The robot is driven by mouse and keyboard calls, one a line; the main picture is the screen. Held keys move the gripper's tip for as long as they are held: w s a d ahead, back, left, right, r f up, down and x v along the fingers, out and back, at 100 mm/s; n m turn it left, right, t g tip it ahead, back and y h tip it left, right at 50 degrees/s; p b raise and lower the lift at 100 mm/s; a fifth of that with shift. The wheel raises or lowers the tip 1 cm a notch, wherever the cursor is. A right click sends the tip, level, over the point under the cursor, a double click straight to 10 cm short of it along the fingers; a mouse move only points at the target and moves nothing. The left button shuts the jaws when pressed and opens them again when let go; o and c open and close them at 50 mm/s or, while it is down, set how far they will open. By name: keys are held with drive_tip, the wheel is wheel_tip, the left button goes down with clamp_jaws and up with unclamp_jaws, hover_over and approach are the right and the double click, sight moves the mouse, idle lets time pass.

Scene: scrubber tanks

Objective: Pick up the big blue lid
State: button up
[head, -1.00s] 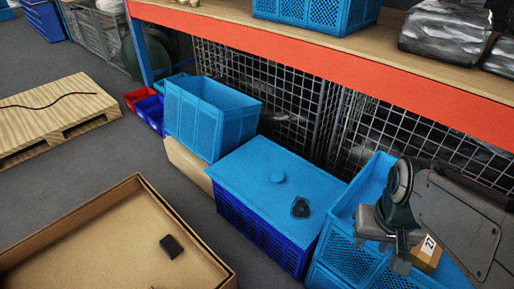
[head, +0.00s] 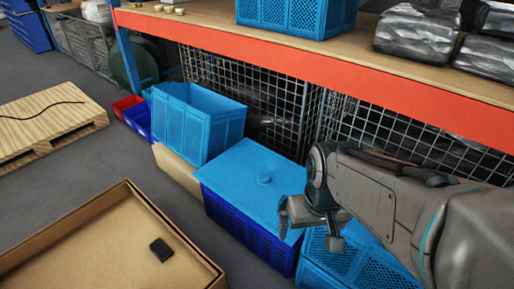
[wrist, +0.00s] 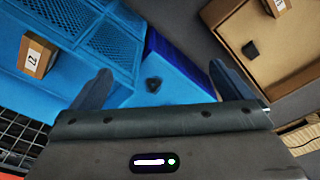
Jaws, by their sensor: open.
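The big blue lid (head: 238,163) lies flat on a dark blue crate (head: 236,222) and has a small round knob (head: 264,180) on top. In the wrist view the lid (wrist: 186,88) shows between my fingers, with a small black object (wrist: 153,84) on it. My gripper (head: 311,230) is open and empty above the lid's right-hand part, to the right of the knob, and hides part of the lid. In the wrist view my gripper's (wrist: 163,82) two fingers are spread wide.
A blue perforated crate (head: 345,258) stands right of the lid; a small numbered carton (wrist: 37,55) sits there in the wrist view. An open blue bin (head: 197,125) stands left. A shelf with an orange beam (head: 300,60) overhangs behind. A large open cardboard box (head: 100,245) is in front.

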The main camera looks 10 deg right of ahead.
drive_tip(key=c, duration=0.3)
drive_tip(key=shift+w, duration=0.25)
drive_tip(key=shift+c, duration=0.5)
drive_tip(key=t+b, duration=0.3)
drive_tip(key=b, duration=1.1)
hover_over(264, 177)
drive_tip(key=s, duration=0.3)
drive_tip(key=f, duration=3.4)
drive_tip(key=shift+w+d+f, duration=0.1)
drive_tip(key=shift+w, duration=0.15)
drive_tip(key=b+x, duration=0.1)
drive_tip(key=x, duration=0.1)
drive_tip(key=b+x, duration=0.1)
drive_tip(key=x, duration=0.2)
drive_tip(key=shift+s+b, duration=0.25)
drive_tip(key=shift+b, duration=0.1)
drive_tip(key=shift+w+f, duration=0.35)
drive_tip(key=shift+f, duration=0.25)
